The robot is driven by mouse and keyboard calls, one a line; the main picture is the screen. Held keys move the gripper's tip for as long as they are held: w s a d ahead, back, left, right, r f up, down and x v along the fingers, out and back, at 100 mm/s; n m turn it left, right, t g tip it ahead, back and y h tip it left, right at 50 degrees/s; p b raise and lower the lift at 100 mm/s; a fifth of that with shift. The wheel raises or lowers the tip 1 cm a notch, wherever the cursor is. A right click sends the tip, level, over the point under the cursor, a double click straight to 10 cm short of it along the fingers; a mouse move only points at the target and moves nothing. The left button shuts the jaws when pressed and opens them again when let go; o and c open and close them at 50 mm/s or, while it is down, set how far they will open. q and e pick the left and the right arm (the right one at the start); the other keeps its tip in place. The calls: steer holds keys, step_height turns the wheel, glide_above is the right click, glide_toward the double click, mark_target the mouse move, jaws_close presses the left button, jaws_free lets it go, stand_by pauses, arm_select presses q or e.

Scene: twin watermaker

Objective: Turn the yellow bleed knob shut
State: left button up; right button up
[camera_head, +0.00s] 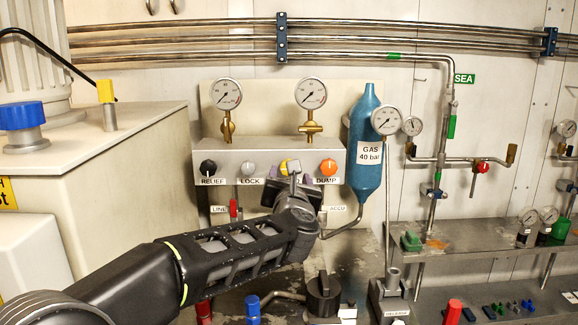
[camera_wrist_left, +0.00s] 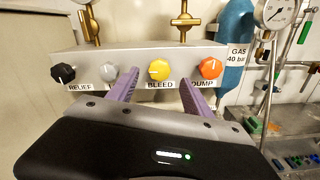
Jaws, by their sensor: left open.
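The yellow bleed knob (camera_wrist_left: 159,70) sits on the front of a metal panel, above the label BLEED. In the head view only a little of the yellow knob (camera_head: 283,167) shows, as my left gripper (camera_head: 290,178) covers most of it. In the left wrist view my left gripper (camera_wrist_left: 162,84) is open, with one purple finger on each side of the yellow knob. I cannot tell whether the fingers touch it. My right gripper is not in view.
A grey LOCK knob (camera_wrist_left: 110,73) and an orange DUMP knob (camera_wrist_left: 210,68) flank the yellow one, close to the fingers. A black RELIEF knob (camera_head: 208,167) is farther left. A blue gas bottle (camera_head: 364,135) stands right of the panel. Pressure gauges (camera_head: 311,93) sit above.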

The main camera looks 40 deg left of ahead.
arm_select(q)
steer(key=shift+p+x, duration=0.8)
steer(key=shift+x, duration=3.15)
jaws_close()
